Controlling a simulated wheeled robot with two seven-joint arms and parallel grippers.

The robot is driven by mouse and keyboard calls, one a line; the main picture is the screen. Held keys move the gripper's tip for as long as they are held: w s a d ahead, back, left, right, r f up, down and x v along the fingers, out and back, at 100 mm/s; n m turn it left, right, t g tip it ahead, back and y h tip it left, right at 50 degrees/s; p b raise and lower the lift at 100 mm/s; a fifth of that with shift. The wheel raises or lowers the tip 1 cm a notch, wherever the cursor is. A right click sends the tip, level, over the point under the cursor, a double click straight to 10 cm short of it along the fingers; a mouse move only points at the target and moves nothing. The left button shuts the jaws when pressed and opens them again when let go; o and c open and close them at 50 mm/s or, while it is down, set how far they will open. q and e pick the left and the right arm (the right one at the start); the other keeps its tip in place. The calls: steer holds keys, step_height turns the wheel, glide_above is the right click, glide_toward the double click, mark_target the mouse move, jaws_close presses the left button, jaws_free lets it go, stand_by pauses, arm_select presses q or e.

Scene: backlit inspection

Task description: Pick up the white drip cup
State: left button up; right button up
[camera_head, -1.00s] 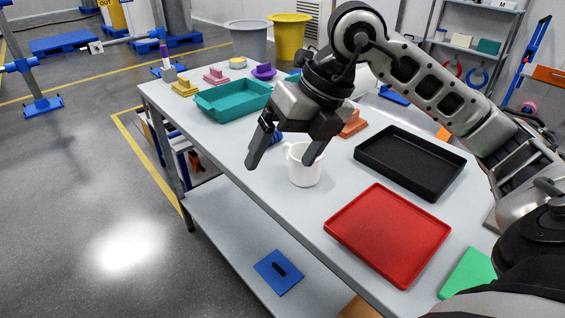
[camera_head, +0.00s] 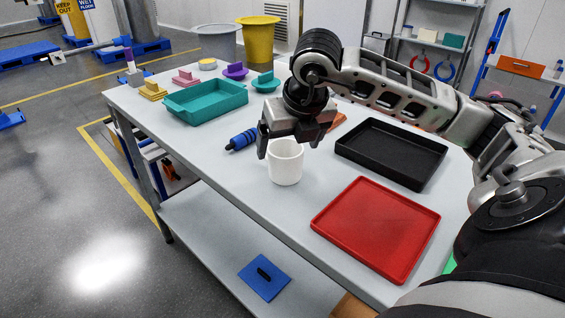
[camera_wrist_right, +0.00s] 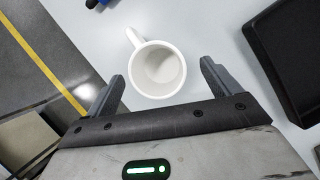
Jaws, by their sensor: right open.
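The white drip cup (camera_head: 286,163) stands upright on the grey table, in front of the teal tray and to the left of the red tray. In the right wrist view the cup (camera_wrist_right: 158,70) shows from above, empty, with its handle towards the upper left. My right gripper (camera_head: 289,148) is open just above and behind the cup in the head view. In the right wrist view the open fingers (camera_wrist_right: 160,88) lie to the left and right of the cup, apart from it. My left gripper is not in view.
A teal tray (camera_head: 207,107), a blue cylindrical tool (camera_head: 242,139), a black tray (camera_head: 391,150) and a red tray (camera_head: 377,226) lie on the table (camera_head: 225,170). A blue plate with a black handle (camera_head: 264,277) is on the lower shelf.

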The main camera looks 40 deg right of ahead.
steer(key=x, duration=0.4)
steer(key=shift+w+a+f, duration=0.15)
steer(key=shift+f, duration=0.25)
steer(key=c, duration=1.1)
steer(key=shift+o, duration=0.2)
